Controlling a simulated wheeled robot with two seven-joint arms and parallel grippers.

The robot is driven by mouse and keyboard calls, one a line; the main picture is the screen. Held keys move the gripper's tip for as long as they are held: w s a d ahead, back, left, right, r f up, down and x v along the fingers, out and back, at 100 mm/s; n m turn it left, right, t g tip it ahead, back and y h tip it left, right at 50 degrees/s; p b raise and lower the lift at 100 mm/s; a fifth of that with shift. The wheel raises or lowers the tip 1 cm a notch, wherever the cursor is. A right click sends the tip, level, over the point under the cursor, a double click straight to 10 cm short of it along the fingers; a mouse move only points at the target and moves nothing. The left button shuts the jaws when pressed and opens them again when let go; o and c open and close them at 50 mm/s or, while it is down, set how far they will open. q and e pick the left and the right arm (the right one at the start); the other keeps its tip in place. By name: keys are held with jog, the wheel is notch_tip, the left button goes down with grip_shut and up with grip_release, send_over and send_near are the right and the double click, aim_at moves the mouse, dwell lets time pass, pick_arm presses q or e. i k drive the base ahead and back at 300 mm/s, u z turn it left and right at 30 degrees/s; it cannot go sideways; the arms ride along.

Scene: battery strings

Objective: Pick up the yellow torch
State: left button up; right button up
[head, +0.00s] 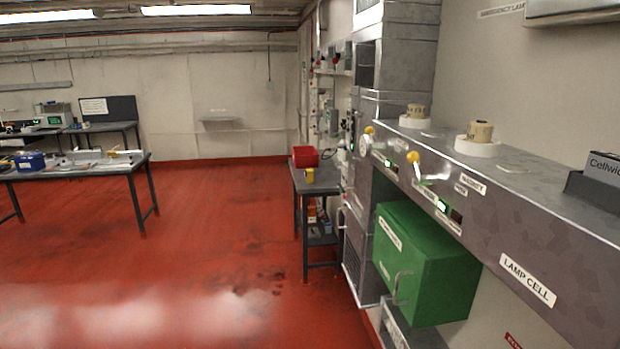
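A small yellow object (309,175), possibly the yellow torch, is at the front edge of a small dark side table (317,187) beside the wall machinery. It is too small to make out its exact shape. Neither of my grippers is in view.
A red bin (305,156) stands on the side table. At right, a long grey console (540,215) with yellow-knobbed levers runs along the wall above a green box (430,265). A cluttered workbench (75,172) stands at left. The red floor (210,230) between is clear.

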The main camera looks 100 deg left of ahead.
aim_at(309, 172)
jog(key=u, duration=3.75)
jog(key=i, duration=1.15)
jog(key=u, duration=0.45)
jog(key=i, duration=1.95)
jog(key=z, duration=0.5)
jog(key=i, duration=1.9)
jog(key=z, duration=0.5)
